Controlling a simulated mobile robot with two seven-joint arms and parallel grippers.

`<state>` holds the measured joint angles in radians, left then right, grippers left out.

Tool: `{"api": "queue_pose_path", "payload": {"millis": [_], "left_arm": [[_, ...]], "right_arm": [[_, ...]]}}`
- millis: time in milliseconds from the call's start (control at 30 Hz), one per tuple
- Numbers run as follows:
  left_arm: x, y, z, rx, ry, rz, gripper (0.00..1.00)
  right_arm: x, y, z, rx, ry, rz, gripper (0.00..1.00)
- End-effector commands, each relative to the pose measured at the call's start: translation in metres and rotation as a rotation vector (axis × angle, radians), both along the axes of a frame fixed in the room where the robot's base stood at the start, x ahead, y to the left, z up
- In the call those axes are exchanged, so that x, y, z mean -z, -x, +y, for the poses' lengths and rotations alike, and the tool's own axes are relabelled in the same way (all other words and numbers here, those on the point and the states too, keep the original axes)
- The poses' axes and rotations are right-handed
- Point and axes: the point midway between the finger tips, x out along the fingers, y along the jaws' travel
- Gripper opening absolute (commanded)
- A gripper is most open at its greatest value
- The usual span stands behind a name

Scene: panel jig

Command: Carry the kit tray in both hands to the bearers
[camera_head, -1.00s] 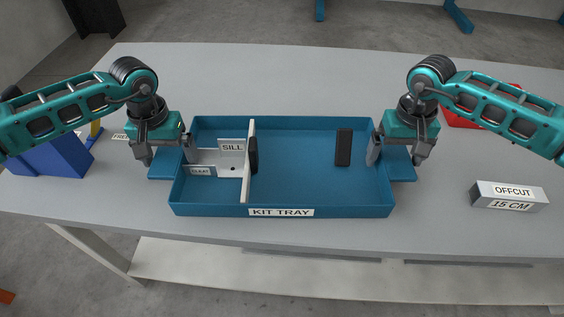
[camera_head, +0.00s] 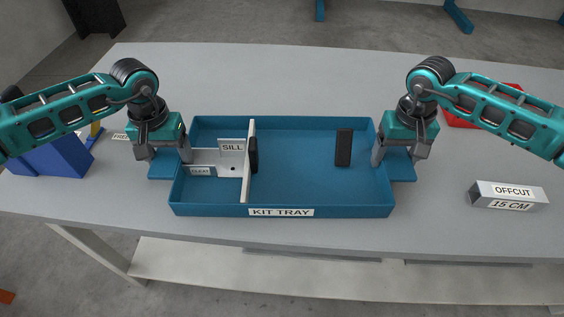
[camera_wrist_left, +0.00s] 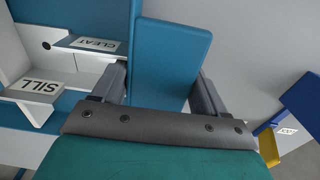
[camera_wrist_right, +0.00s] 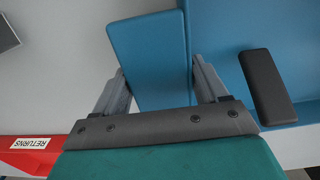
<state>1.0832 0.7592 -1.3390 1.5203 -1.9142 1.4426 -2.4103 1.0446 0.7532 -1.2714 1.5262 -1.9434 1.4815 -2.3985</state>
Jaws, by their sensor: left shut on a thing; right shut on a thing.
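The blue kit tray (camera_head: 300,188) sits level on the grey table in the head view. My left gripper (camera_head: 168,158) is shut on the tray's left handle flap, which shows between its fingers in the left wrist view (camera_wrist_left: 165,60). My right gripper (camera_head: 398,157) is shut on the right handle flap, also seen in the right wrist view (camera_wrist_right: 150,50). A white divider (camera_head: 247,185) and two black blocks (camera_head: 343,147) are also in the tray. I cannot identify the bearers.
A blue bin (camera_head: 55,155) stands left, and a red bin (camera_head: 465,119) lies behind my right arm. The table behind the tray is clear. Blue feet (camera_head: 457,16) show on the floor beyond.

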Motion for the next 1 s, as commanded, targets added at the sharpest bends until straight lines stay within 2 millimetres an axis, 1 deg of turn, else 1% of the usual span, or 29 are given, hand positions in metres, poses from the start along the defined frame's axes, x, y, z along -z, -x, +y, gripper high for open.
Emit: {"api": "queue_pose_path", "payload": {"millis": [33, 67, 367, 633, 867, 1000], "left_arm": [[0.000, 0.000, 0.000, 0.000, 0.000, 0.000, 0.32], [0.000, 0.000, 0.000, 0.000, 0.000, 0.000, 0.29], [-0.001, 0.000, 0.000, 0.000, 0.000, 0.000, 0.00], [-0.001, 0.000, 0.000, 0.000, 0.000, -0.001, 0.00], [-0.005, -0.001, 0.000, 0.000, 0.002, -0.004, 0.00], [-0.012, -0.001, 0.000, 0.000, 0.002, -0.004, 0.00]], "right_arm": [[0.000, 0.000, 0.000, 0.000, 0.000, 0.000, 0.32], [0.000, 0.000, 0.000, 0.000, 0.000, 0.000, 0.29], [0.000, 0.000, 0.000, 0.000, 0.000, -0.001, 0.00], [-0.001, 0.000, 0.000, 0.000, 0.000, -0.001, 0.00], [-0.005, -0.001, 0.000, 0.001, -0.002, -0.004, 0.00], [-0.012, -0.001, 0.000, 0.001, -0.002, -0.004, 0.00]]}}
